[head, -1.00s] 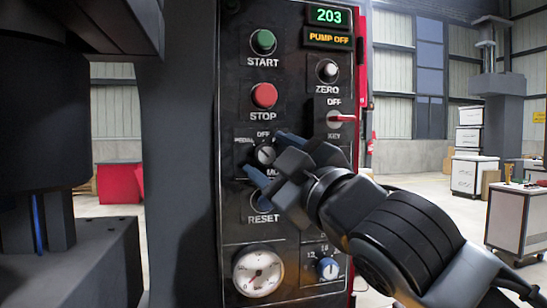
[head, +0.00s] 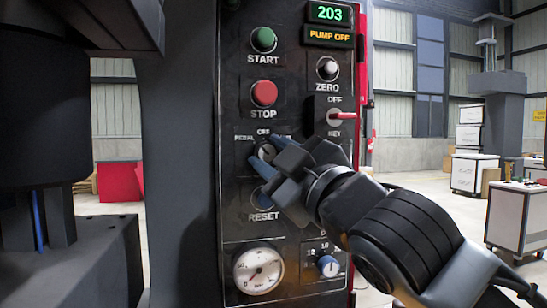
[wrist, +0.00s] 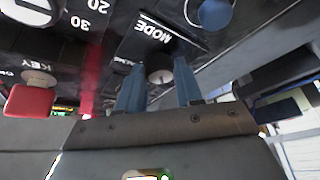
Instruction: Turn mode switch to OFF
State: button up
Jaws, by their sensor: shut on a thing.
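The mode switch (head: 266,152) is a small round knob on the black control panel, below the red STOP button. OFF is printed above it and PEDAL at its upper left. My gripper (head: 268,156) reaches in from the lower right, its two blue fingers shut on the knob from either side. The fingers partly cover the dial, and I cannot tell which position the knob points to.
The STOP button (head: 264,94) is above, the blue RESET button (head: 262,197) just below the lower finger. The red key switch (head: 341,118) is at the upper right. A gauge (head: 258,270) and another knob (head: 328,266) sit lower. The display reads PUMP OFF (head: 329,35).

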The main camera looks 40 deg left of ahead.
jog(key=shift+a+f+m, duration=0.1)
jog(key=shift+m, duration=0.3)
jog(key=m+t, duration=0.1)
jog(key=m, duration=0.1)
jog(key=m+t+p, duration=0.1)
jog(key=m, duration=0.2)
jog(key=shift+s+a+f+t, duration=0.1)
jog(key=shift+s+a+t, duration=0.1)
jog(key=shift+t, duration=0.2)
jog(key=shift+m+t+h+p, duration=0.4)
jog(key=shift+m+t+p, duration=0.4)
jog(key=shift+m, duration=0.85)
jog(key=shift+m+t+h+p, duration=0.4)
jog(key=shift+m+t+p, duration=0.35)
jog(key=shift+m, duration=0.9)
jog(key=shift+d+t, duration=0.1)
jog(key=shift+t, duration=0.15)
jog(key=o, duration=1)
jog(key=shift+o, duration=0.2)
